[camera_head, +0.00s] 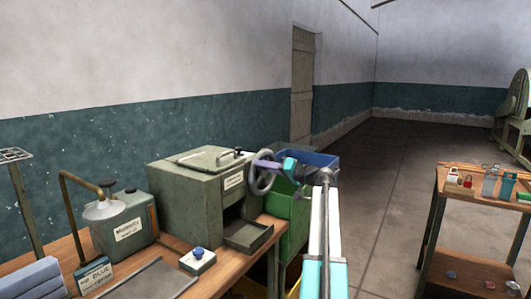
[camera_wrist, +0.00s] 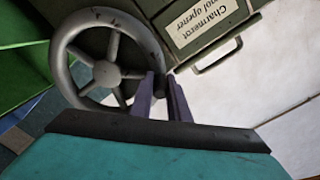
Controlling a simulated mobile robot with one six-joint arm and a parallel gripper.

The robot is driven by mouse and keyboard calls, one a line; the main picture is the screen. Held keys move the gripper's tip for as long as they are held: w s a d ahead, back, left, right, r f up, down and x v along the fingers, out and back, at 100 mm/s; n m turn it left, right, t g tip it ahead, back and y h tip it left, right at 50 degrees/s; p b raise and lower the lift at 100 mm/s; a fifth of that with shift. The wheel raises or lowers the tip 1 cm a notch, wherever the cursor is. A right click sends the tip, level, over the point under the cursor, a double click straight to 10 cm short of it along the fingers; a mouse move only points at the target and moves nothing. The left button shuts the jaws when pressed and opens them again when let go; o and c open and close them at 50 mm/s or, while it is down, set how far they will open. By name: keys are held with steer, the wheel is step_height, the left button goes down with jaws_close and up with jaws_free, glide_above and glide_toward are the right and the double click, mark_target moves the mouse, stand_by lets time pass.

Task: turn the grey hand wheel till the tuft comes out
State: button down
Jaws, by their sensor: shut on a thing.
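The grey hand wheel (camera_head: 262,183) is on the right side of a grey-green box machine (camera_head: 190,205) labelled as an opener. In the wrist view my gripper (camera_wrist: 163,82) is shut at the wheel's rim, on what looks like a dark handle there. The fingers partly hide the grip. A shallow tray (camera_head: 248,236) under the machine's dark opening looks empty. I see no tuft.
The machine stands on a wooden bench (camera_head: 225,270) with a labelled green can (camera_head: 128,220), a lamp-like spout and a small white box with a blue knob (camera_head: 197,262). Green and blue bins (camera_head: 318,160) stand close behind my arm. A shelf cart (camera_head: 478,187) is at right; open floor lies between.

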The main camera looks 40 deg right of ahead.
mark_target(260, 156)
steer(key=shift+r, duration=0.1)
steer(key=shift+w+d+r, duration=0.15)
steer(key=shift+d+r, duration=0.4)
steer(key=shift+d, duration=0.2)
steer(key=shift+w+d+r, duration=0.15)
steer(key=shift+d+r, duration=0.4)
steer(key=shift+d, duration=0.15)
steer(key=c, duration=1.7)
jaws_free()
steer(key=shift+s, duration=0.1)
steer(key=shift+b+v, duration=0.85)
steer(key=shift+v, duration=3)
